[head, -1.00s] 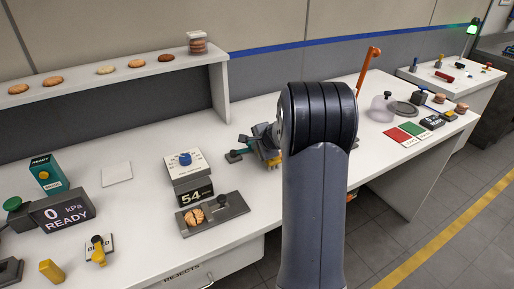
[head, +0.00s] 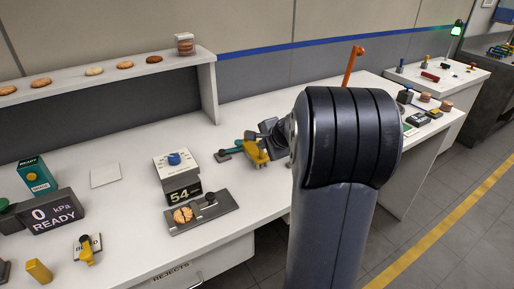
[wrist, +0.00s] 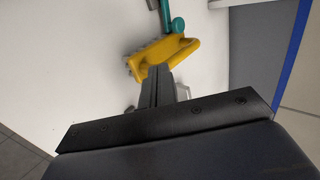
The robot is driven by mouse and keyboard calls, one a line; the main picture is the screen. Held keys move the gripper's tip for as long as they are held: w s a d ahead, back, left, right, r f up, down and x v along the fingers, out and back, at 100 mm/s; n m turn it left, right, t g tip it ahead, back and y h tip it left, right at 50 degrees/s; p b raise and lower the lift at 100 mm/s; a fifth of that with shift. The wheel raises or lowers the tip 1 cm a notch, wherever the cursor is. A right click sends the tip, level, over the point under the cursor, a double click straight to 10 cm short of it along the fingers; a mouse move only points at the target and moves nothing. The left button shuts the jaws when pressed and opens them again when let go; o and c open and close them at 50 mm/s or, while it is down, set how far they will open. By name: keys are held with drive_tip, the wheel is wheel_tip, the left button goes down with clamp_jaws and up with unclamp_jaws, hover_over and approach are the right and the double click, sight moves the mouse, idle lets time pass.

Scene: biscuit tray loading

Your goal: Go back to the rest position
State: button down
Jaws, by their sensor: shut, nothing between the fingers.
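My gripper (wrist: 157,88) is shut and empty in the wrist view, its dark fingers together over the white table. Beyond the fingertips is a yellow handled part (wrist: 178,52) with a dark teal piece (wrist: 177,24) past it. In the head view my arm fills the middle right, and its wrist end points left towards the yellow part (head: 254,151). The fingertips are hard to make out there. Whether they touch the yellow part cannot be told.
A shelf (head: 110,80) with several biscuits runs behind. My arm hides part of the right table.

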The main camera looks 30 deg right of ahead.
drive_tip(key=shift+v, duration=0.8)
drive_tip(key=shift+w+f, duration=0.1)
drive_tip(key=shift+f, duration=0.05)
